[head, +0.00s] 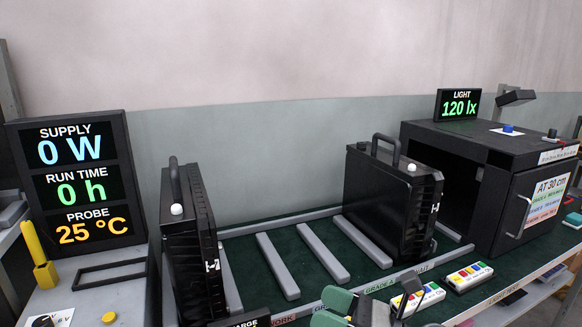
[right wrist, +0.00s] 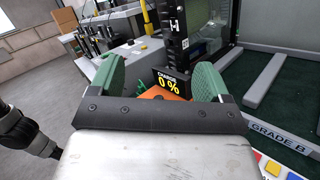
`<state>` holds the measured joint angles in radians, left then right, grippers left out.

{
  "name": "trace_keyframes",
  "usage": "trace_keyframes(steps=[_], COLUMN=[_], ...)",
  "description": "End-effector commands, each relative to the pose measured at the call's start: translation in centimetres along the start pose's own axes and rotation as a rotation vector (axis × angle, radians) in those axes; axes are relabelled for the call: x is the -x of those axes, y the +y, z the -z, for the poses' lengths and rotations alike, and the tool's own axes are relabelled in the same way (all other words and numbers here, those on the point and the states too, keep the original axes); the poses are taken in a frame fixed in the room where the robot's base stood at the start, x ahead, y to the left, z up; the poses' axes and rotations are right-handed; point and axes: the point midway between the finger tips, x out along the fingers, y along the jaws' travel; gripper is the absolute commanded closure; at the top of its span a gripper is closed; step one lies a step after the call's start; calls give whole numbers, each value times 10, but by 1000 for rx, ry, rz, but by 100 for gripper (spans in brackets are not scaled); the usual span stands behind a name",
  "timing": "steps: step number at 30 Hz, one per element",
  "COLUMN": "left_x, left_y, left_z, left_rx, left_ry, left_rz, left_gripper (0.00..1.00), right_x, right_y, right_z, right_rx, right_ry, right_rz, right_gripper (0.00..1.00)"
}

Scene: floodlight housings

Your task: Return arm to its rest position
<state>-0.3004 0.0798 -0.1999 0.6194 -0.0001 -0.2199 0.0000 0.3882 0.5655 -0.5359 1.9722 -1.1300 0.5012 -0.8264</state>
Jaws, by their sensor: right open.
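My right gripper (head: 375,303) shows at the bottom edge of the head view, in front of the rack of grey rails. In the right wrist view its two green fingers (right wrist: 157,82) stand wide apart with nothing held between them. Beyond them is a small black display (right wrist: 172,82) reading CHARGE 0 %, with an orange surface beside it. My left gripper is not seen in either view.
Two black floodlight housings (head: 190,240) (head: 392,205) stand upright on the green bench. A readout panel (head: 80,185) is at left; a black test box (head: 495,165) is at right. Button pads (head: 468,276) lie near my right gripper. Several rails (head: 278,266) between the housings are empty.

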Motion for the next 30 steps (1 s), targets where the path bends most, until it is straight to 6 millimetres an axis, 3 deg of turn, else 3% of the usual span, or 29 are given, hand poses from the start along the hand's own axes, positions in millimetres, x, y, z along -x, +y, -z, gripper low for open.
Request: trace_keyframes(steps=[5, 10, 14, 17, 21, 27, 28, 30], left_x=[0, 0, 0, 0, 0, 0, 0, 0], left_y=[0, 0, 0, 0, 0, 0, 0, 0], left_z=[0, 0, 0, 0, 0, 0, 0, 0], left_rx=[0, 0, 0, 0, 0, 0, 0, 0], left_ry=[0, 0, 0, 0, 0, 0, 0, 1], left_rz=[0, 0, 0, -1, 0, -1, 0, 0], left_gripper=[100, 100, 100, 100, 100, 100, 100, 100], right_x=[26, 81, 130, 168, 207, 239, 243, 250], right_y=[-12, -38, -46, -38, -9, 42, 50, 68], right_z=[-17, 3, 47, 91, 147, 199, 205, 217], right_rx=[-516, -1018, -1394, -1661, -1941, -2176, 2192, 2090], right_ry=[-430, -801, -1065, -1255, -1466, -1657, 1673, 1603], right_rz=[211, 457, 679, 873, 1135, 1452, -1491, -1486], right_gripper=[22, 22, 22, 22, 22, 22, 22, 22])
